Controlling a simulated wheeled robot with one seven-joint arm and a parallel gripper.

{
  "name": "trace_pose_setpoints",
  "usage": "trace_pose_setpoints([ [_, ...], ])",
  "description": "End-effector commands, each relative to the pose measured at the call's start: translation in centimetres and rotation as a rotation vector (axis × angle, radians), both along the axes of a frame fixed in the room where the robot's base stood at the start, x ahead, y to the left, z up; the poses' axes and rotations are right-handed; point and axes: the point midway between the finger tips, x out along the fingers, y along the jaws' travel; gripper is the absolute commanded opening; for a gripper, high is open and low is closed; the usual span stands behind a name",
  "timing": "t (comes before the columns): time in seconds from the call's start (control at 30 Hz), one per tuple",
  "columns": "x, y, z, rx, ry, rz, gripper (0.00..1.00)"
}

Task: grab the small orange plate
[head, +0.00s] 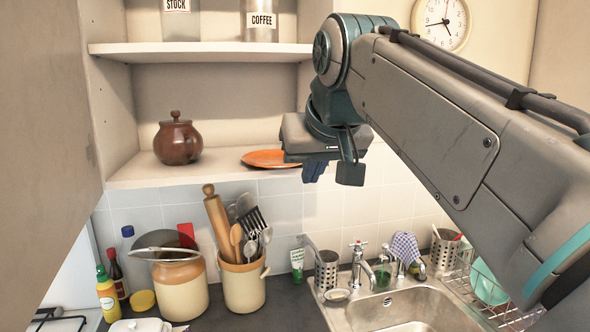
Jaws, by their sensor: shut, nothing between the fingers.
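The small orange plate (262,158) lies flat on the lower open shelf (215,174), near its front edge and right of a brown pot. Its right end is partly hidden behind my gripper. The fingers are shut and empty. I cannot tell how far in front of the plate they are, or whether they touch the shelf.
Storage jars (262,20) stand on the shelf above. Below, the counter holds a utensil crock (243,285), another crock (180,288), bottles and a sink (400,308). A cabinet side (50,130) closes the left.

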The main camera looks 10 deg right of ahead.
Motion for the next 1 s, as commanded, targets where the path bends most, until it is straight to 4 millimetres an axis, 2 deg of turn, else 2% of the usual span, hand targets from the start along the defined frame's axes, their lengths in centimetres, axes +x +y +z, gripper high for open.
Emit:
trace_pose_setpoints([
  [0.13, 0.0, 0.0, 0.0, 0.000, 0.000, 0.000, 0.00],
  [0.23, 0.0, 0.0, 0.0, 0.008, 0.000, -0.005, 0.28],
  [0.37, 0.1, -0.2, -0.3, 0.081, -0.002, -0.048, 0.28],
  [0.47, 0.2, -0.4, -0.6, 0.201, -0.003, -0.119, 0.28],
  [0.67, 0.8, -1.0, -0.5, 0.555, -0.014, -0.319, 0.28],
  [1.0, 1.8, -2.9, 1.4, 1.115, -0.040, -0.600, 0.28],
])
